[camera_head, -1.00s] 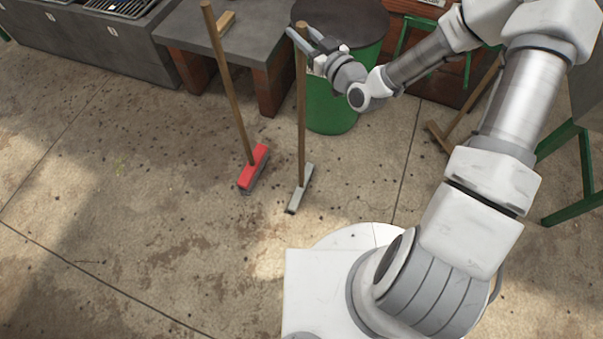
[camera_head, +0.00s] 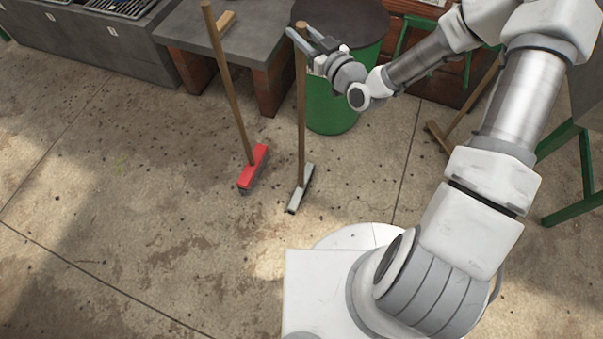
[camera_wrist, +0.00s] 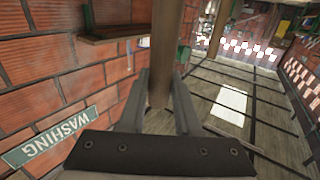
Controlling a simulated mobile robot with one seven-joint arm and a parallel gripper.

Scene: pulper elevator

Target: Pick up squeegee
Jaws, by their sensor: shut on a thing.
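The squeegee (camera_head: 301,130) has a long wooden handle and a grey-white head (camera_head: 301,188) resting at the concrete floor. It stands nearly upright in the head view. My gripper (camera_head: 303,42) is shut on the upper part of the handle. In the wrist view, the handle (camera_wrist: 163,50) passes between the two fingers of my gripper (camera_wrist: 158,100). The handle's far end and the squeegee head are out of the wrist view.
A red-headed broom (camera_head: 254,168) stands just left of the squeegee. A green barrel (camera_head: 330,105) with a dark lid is behind it. A grey table (camera_head: 185,35) stands behind left. A wooden-handled tool (camera_head: 440,137) is at right. Open floor lies in front left.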

